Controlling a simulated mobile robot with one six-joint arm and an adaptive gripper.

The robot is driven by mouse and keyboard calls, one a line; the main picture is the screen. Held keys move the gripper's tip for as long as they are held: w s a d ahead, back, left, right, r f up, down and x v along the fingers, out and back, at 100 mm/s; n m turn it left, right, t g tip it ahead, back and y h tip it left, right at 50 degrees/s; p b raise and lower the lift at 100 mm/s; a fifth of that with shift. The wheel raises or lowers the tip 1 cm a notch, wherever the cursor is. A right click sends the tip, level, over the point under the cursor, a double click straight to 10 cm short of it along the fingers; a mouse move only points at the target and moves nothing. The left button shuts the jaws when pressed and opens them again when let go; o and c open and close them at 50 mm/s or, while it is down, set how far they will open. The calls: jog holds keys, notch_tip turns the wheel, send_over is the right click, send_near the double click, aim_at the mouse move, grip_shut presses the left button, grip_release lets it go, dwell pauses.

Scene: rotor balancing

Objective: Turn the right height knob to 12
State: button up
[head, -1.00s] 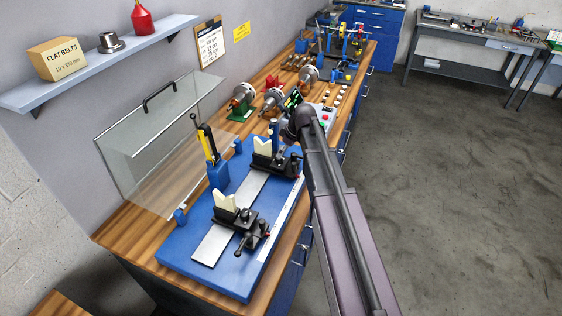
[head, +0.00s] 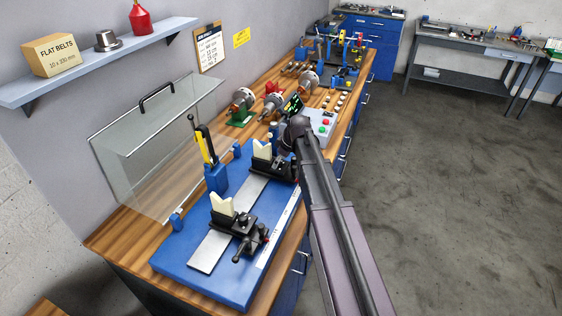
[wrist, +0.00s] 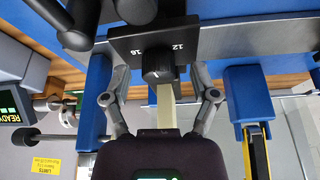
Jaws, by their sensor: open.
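The height knob (wrist: 157,70) is black with a white mark, in front of a black scale plate (wrist: 155,43) printed 12 and 16, shown upside down in the wrist view. I cannot read exactly where the mark points. My gripper (wrist: 160,72) is open, one finger on each side of the knob with a visible gap to each. In the head view my arm hides most of the gripper near the far support (head: 287,172), which carries a cream V-block (head: 261,149); cream also shows behind my gripper in the wrist view (wrist: 166,110).
The near support (head: 240,229) stands on the same blue base (head: 208,282). A blue post with a yellow part (wrist: 250,115) stands right of my gripper in the wrist view. A clear guard (head: 150,150) stands behind.

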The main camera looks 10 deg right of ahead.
grip_shut()
jog(key=shift+s+m, duration=0.15)
jog(key=shift+m, duration=0.15)
jog(key=shift+a+m+t+h, duration=0.1)
jog(key=shift+m+t+h, duration=0.2)
jog(key=shift+m, duration=0.8)
grip_release()
